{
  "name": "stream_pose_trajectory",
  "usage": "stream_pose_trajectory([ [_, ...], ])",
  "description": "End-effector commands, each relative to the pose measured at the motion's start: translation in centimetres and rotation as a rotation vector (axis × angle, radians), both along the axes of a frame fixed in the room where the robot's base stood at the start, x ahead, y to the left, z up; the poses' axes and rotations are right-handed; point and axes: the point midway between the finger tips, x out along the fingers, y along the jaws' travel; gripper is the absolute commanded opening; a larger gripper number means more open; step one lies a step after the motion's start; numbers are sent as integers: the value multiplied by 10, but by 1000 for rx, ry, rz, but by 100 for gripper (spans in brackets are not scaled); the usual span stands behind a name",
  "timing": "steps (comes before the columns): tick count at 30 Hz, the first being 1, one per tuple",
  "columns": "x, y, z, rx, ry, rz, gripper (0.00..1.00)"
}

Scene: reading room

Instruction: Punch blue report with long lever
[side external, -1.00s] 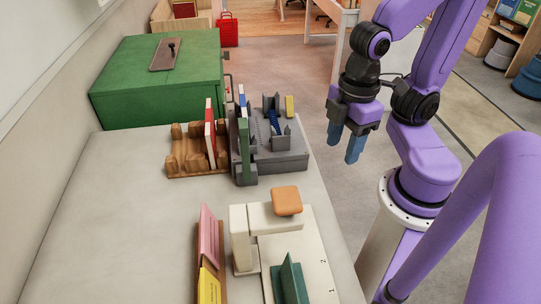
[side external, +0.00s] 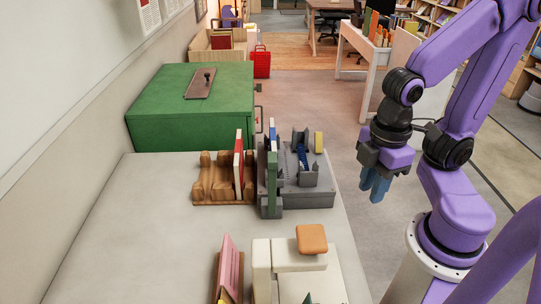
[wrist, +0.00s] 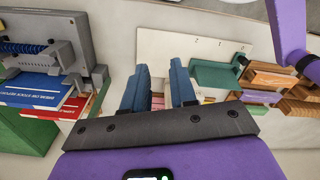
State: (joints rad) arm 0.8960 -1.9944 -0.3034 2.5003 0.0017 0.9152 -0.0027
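A thin blue report (side external: 271,131) stands upright beside a green one (side external: 271,168) at the left side of a grey metal device (side external: 318,198). In the wrist view, the blue report (wrist: 35,89) lies at the left, below the grey device (wrist: 70,57) with its blue spring. A cream device (side external: 262,268) with an orange pad (side external: 312,239) stands nearer the camera; I cannot tell which part is the long lever. My gripper (side external: 373,186) hangs right of the table, clear of the grey device. Its blue fingers (wrist: 160,85) are apart with nothing held between them.
A wooden rack (side external: 213,180) with a red-and-white book (side external: 239,162) stands left of the grey device. A pink book (side external: 227,270) stands left of the cream device. A green cabinet (side external: 160,115) stands behind. The table's left part is bare (side external: 150,230).

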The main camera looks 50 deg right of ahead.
Motion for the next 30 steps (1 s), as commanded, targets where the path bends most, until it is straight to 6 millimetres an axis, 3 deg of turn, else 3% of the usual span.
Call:
stream_pose_trajectory([
  [1,2,2,1,-2,0,6,9],
  [2,4,3,2,-4,1,12,0],
  [8,32,24,16,-40,11,127,0],
  [18,113,72,47,-122,73,445,0],
  [30,208,107,69,-164,200,811,0],
])
